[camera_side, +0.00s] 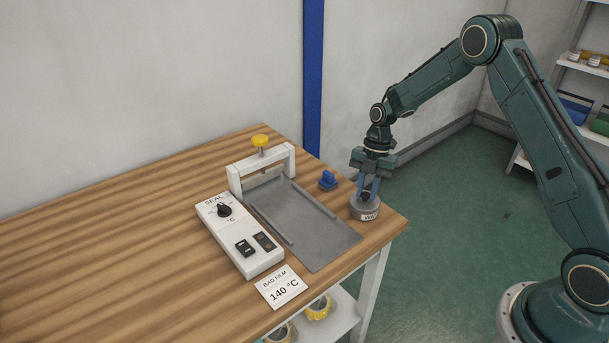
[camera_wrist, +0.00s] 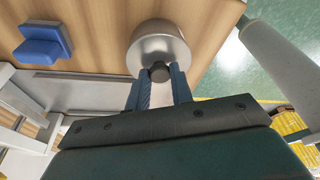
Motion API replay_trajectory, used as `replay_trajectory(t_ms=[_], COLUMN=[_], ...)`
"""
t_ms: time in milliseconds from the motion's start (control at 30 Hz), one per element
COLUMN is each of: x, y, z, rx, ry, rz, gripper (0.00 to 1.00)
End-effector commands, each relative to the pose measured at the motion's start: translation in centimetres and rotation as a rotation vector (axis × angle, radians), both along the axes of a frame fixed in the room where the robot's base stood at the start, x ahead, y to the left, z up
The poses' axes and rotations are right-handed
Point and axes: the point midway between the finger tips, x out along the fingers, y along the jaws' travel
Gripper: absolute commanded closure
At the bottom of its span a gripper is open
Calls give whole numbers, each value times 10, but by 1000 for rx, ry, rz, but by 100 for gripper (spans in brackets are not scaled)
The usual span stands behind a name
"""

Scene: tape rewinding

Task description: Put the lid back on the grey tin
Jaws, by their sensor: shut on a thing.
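The grey tin (camera_side: 364,212) stands upright near the right corner of the wooden table, with a small white label on its front. A grey lid with a dark knob (camera_side: 365,197) is at the top of the tin; I see no clear gap between them at this size. My gripper (camera_side: 367,192) points down above the tin, its blue fingers shut on the knob. In the wrist view the dark knob (camera_wrist: 160,72) sits between the two fingertips (camera_wrist: 159,84), against the round grey metal shape (camera_wrist: 158,42). The fingers hide part of the lid.
A blue block-like object (camera_side: 328,180) lies left of the tin. The sealer with a white frame (camera_side: 262,168), grey plate (camera_side: 320,235) and control box (camera_side: 240,237) stands further left. A card (camera_side: 282,287) reads 140 °C. The table's right edge is close to the tin.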

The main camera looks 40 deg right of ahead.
Motion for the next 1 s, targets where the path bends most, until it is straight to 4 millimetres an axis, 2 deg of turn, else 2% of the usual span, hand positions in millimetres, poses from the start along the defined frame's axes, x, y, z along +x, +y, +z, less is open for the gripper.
replay_trajectory(t_ms=[267,300,400,433,633,733,767,1000], x=[0,0,0,0,0,0,0,0], y=[0,0,0,0,0,0,0,0], z=[0,0,0,0,0,0,0,0], rx=[0,0,0,0,0,0,0,0], ry=[0,0,0,0,0,0,0,0], rz=[0,0,0,0,0,0,0,0], gripper=[99,76,56,52,52,32,30,30])
